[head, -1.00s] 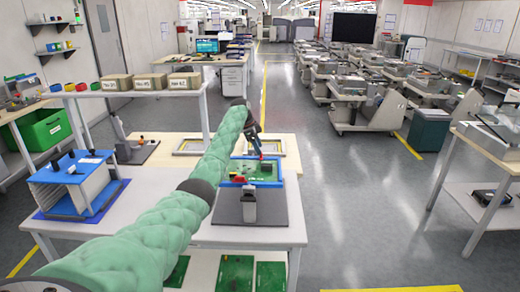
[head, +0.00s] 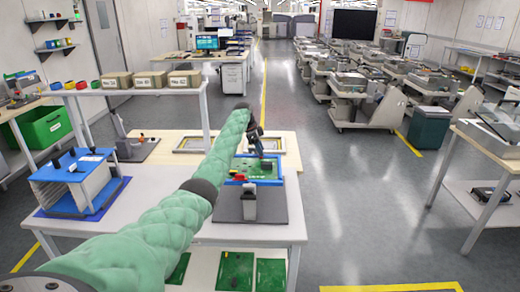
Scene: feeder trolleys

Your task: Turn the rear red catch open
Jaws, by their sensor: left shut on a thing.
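A blue frame (head: 278,164) holding a green board (head: 262,169) sits on a dark grey base (head: 281,207) on the white table. A front red catch (head: 240,177) shows at the frame's near left side. My left arm reaches over the table from the left. My left gripper (head: 261,155) is at the frame's rear edge, shut on the rear red catch, which its fingers hide. How far the catch is turned cannot be seen. A grey upright block (head: 249,203) stands on the base in front of the frame. My right gripper is out of view.
A blue rack (head: 72,180) stands on the table at left. A shelf with cardboard boxes (head: 117,80) rises behind it. Open floor lies right of the table.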

